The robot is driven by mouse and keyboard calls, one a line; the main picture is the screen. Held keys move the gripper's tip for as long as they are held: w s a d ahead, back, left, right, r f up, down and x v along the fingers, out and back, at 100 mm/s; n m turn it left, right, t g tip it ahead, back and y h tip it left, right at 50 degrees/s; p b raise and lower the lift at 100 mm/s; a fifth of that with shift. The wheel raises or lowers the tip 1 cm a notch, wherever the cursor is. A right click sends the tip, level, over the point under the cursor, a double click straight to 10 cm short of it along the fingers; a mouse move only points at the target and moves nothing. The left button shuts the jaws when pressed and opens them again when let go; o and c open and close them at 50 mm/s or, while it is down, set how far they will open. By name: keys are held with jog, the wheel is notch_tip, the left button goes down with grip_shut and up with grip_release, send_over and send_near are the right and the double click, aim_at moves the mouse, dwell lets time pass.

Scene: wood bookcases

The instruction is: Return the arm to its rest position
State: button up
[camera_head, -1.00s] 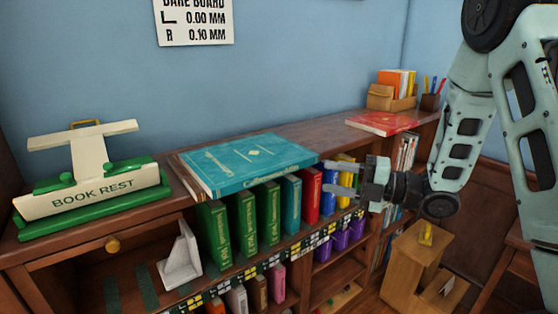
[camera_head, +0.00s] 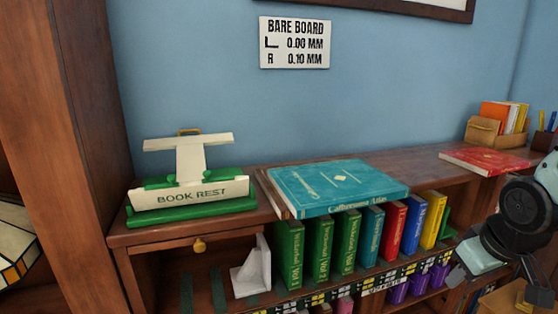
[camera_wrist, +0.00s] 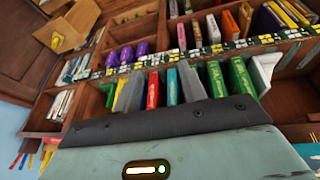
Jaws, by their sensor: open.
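In the wrist view my gripper (camera_wrist: 158,84) shows two grey fingers standing apart, with only distant books seen between them. In the head view part of my arm shows at the right edge, in front of the bookcase's right end; the fingers cannot be made out there. The teal atlas (camera_head: 338,186) lies flat on the bookcase top, apart from my arm. The green and white book rest (camera_head: 190,204) stands on the left of the top.
Upright green, teal, red, blue and yellow books fill the shelf below, beside a white bookend (camera_head: 253,270). A red book (camera_head: 484,160) and a wooden box (camera_head: 484,131) lie at the right. The wall sign (camera_head: 295,43) reads BARE BOARD.

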jog(key=s+a+r+n+g+y, duration=0.1)
jog(key=s+a+n+g, duration=0.3)
jog(key=s+a, duration=1.3)
jog(key=a+r+n, duration=0.1)
jog(key=a, duration=0.2)
jog(key=shift+s, duration=0.2)
jog(key=shift+c, duration=0.3)
